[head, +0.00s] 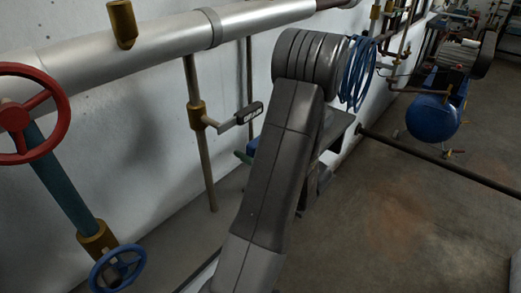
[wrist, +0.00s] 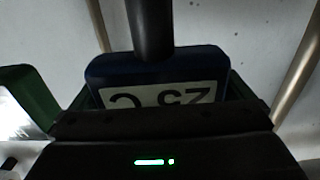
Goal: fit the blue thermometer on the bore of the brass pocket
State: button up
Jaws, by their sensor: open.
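The blue thermometer (wrist: 160,70) is close up in the wrist view. It has a blue head with a white label, upside down here, and a black stem pointing to the top of the picture. My gripper (wrist: 145,98) is open, with green fingers at the left and right of the blue head. I cannot tell whether either finger touches it. In the head view my arm hides most of the gripper; a small blue and green patch shows left of the arm. The brass pocket (head: 122,24) stands upright on the silver pipe at upper left; its bore is not clearly visible.
The silver pipe (head: 150,43) runs along the white wall. A red handwheel (head: 62,100) and a blue handwheel (head: 118,268) stand at left. A thin vertical pipe with a grey lever (head: 240,115) is left of my arm. Open floor (head: 400,220) lies at right.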

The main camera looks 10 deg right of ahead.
jog(key=c, duration=0.7)
